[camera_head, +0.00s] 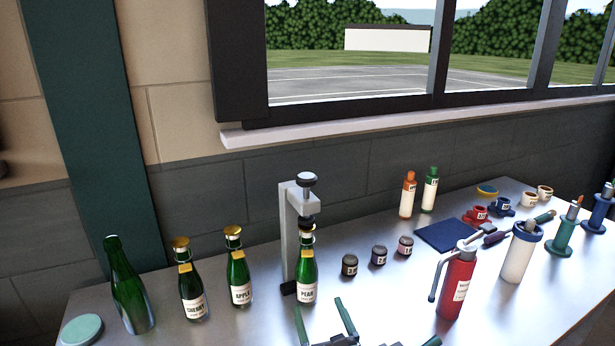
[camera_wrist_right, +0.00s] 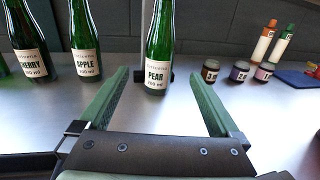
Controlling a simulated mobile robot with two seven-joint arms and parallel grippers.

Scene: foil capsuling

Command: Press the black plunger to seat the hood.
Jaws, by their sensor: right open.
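The black plunger (camera_head: 307,179) is a round knob on a thin silver rod at the top of the grey press stand (camera_head: 290,235). A dark press head (camera_head: 306,219) hangs under the stand's arm, over the neck of the green PEAR bottle (camera_head: 307,272). Whether the hood is fully down on that neck is hard to tell. My right gripper (camera_head: 318,304) is open and empty, low in front of the PEAR bottle. In the right wrist view the bottle (camera_wrist_right: 158,50) stands beyond and between the green fingers, apart from them. My left gripper is not in view.
CHERRY (camera_head: 193,295) and APPLE (camera_head: 239,280) bottles and a bare green bottle (camera_head: 130,290) stand left of the press. Several small jars (camera_head: 378,256) stand to its right. A red bottle (camera_head: 457,287) with a grey lever stands front right. Blue mat (camera_head: 448,235) behind it.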

